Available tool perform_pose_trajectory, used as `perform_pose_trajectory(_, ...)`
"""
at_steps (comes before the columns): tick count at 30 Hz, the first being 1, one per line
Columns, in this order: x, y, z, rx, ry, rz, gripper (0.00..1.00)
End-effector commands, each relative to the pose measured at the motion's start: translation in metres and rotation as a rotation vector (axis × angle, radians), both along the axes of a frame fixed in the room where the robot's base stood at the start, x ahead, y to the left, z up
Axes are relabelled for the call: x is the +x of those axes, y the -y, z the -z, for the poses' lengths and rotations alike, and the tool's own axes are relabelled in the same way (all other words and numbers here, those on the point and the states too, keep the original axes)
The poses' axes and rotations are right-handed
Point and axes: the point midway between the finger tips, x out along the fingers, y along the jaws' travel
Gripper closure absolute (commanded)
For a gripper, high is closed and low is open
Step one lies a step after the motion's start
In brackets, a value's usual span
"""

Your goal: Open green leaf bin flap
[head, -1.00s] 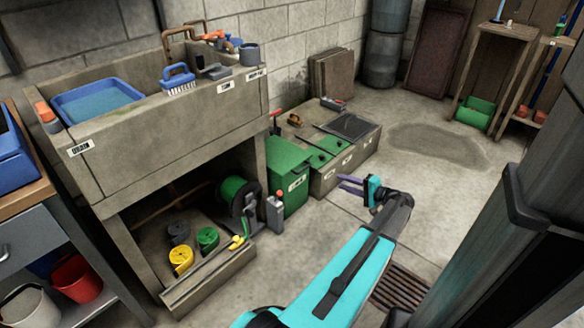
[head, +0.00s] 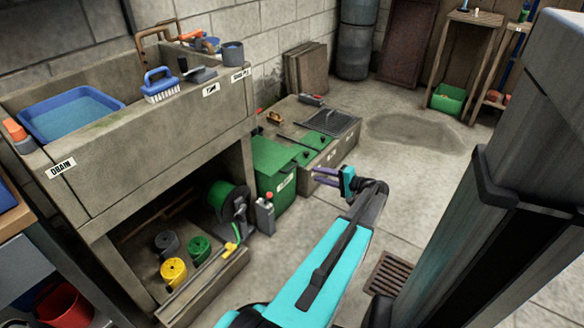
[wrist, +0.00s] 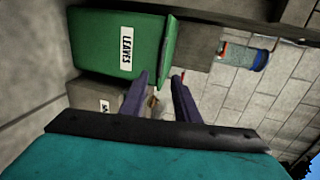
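The green leaf bin (head: 275,188) stands on the floor at the right end of the concrete sink bench. Its flap (head: 278,157) lies down over the top. In the wrist view the bin (wrist: 98,42) is turned on its side in the picture, with a "LEAVES" label, and the flap's edge (wrist: 168,52) runs along its right side. My gripper (head: 317,175), with two purple fingers, is just right of the bin. In the wrist view my gripper (wrist: 160,80) is open, with the flap's lower end seen between the fingertips. I cannot tell whether they touch it.
A low concrete box (head: 338,150) with green hatches and a dark grate stands behind the bin. A hose reel (head: 228,198) and a grey red-topped canister (head: 265,215) are left of it. A floor drain (head: 388,273) lies right of my arm. Open floor extends to the right.

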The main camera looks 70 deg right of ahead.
Motion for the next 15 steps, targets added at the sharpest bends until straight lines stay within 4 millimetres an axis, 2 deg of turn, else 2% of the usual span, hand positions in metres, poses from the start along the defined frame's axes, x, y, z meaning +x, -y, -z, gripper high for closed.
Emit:
perform_pose_trajectory(8,0.025,0.003,0.006,0.0,0.0,-0.007,0.71)
perform_pose_trajectory(15,0.058,0.011,0.013,0.0,0.001,-0.01,0.71)
